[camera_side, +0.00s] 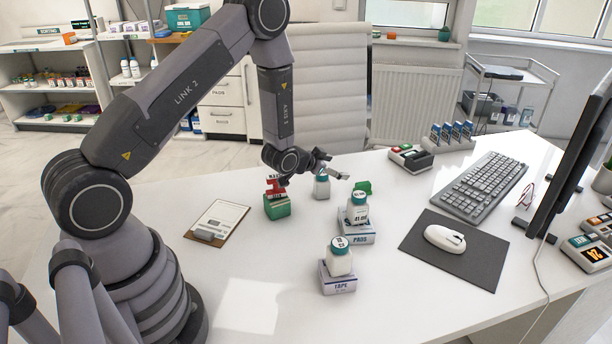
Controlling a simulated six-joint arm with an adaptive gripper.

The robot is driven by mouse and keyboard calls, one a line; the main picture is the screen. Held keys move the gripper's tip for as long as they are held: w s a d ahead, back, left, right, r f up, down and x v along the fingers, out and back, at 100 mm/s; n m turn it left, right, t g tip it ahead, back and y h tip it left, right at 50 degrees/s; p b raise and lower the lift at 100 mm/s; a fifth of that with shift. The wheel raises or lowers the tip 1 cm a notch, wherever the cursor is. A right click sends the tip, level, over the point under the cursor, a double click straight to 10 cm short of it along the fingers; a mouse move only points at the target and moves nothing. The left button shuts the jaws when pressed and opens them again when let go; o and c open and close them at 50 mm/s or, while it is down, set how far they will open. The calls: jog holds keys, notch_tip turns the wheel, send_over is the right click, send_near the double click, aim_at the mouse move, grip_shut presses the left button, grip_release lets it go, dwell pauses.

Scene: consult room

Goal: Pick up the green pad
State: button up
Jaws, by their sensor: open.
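A small green object (364,186), which looks like the green pad, is on the white desk (240,270), partly hidden behind a white bottle with a teal cap (357,212). That bottle stands on a box marked PADS (356,233). My gripper (337,166) is open, its fingers pointing right, above and to the left of the green object and apart from it. I see nothing between the fingers. Another teal-capped bottle (322,187) stands just below the gripper in the picture; I cannot tell whether they touch.
A green box (278,208) with a red item (275,188) on top is left of these. A bottle (340,261) stands on a TAPE box (339,283) in front. A clipboard (218,220), keyboard (484,187) and mouse (445,238) lie around. The desk's front left is clear.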

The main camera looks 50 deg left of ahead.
notch_tip(320, 180, down, 4)
send_near(361, 185)
jog(key=shift+t, duration=0.3)
jog(key=x, duration=0.4)
jog(key=shift+w+a+f, duration=0.1)
jog(key=shift+w+a, duration=0.15)
jog(key=shift+w, duration=0.05)
jog(key=shift+f+x, duration=0.2)
jog(key=shift+x, duration=2.3)
jog(key=shift+s+d, duration=0.1)
jog(key=c, duration=1.2)
